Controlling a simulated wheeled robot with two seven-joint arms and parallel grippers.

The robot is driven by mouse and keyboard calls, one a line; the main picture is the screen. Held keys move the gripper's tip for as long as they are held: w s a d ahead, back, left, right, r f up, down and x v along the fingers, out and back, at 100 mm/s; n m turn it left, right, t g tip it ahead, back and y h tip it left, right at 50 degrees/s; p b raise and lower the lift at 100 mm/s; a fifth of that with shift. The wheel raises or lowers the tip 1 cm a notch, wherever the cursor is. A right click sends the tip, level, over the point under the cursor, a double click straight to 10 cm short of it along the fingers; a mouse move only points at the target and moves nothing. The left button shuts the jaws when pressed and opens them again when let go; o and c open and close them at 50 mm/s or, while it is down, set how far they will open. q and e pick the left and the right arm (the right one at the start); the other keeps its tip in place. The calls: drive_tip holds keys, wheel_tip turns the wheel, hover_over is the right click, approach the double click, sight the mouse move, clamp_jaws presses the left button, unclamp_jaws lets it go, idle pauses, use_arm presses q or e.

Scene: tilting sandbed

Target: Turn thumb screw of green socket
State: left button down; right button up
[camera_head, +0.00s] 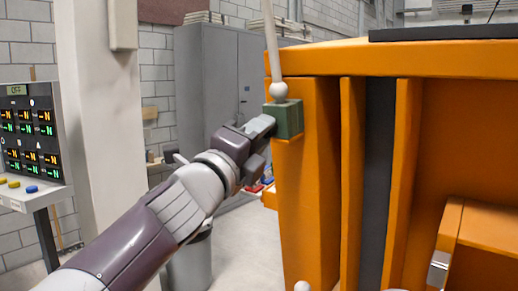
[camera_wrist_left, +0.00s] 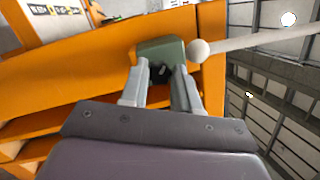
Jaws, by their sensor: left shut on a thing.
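The green socket (camera_head: 290,118) is a small block fixed at the upper left corner of the orange frame. It also shows in the left wrist view (camera_wrist_left: 160,47), just beyond my fingers. My left gripper (camera_head: 262,124) comes in from the left and its fingertips reach the socket's left side. In the left wrist view its two fingers (camera_wrist_left: 162,80) stand on either side of a small dark part, the thumb screw (camera_wrist_left: 164,70), and are shut on it. The fingers hide most of the screw, so its turn angle cannot be told. My right gripper is not in view.
A white rod (camera_head: 270,40) with a ball end (camera_head: 278,91) stands at the socket's top. The orange frame (camera_head: 305,190) fills the right side. A control panel (camera_head: 30,140) stands at far left beside a pale column (camera_head: 105,150). Grey cabinets (camera_head: 205,90) stand behind.

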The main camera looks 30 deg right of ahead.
use_arm(q)
drive_tip(key=m+b, duration=0.1)
drive_tip(key=m, duration=0.1)
drive_tip(key=f+m, duration=0.1)
drive_tip(key=m, duration=0.1)
drive_tip(key=shift+w+d+g+h+b, duration=0.1)
drive_tip(key=shift+g+h+b, duration=0.25)
drive_tip(key=shift+g+h, duration=0.05)
drive_tip(key=shift+r+m+g+h+b, duration=0.1)
drive_tip(key=shift+m+g+h+b, duration=0.15)
drive_tip(key=shift+m, duration=1.05)
drive_tip(key=shift+r+m+g+h+b, duration=0.15)
drive_tip(key=shift+m+g+b, duration=0.2)
drive_tip(key=shift+m, duration=0.95)
drive_tip(key=shift+f+m, duration=0.1)
drive_tip(key=shift+m, duration=0.2)
drive_tip(key=c, duration=0.9)
unclamp_jaws()
drive_tip(key=shift+o, duration=0.2)
drive_tip(key=b+v, duration=0.5)
drive_tip(key=v, duration=0.7)
drive_tip(key=shift+a+b, duration=0.3)
drive_tip(key=shift+a, duration=0.1)
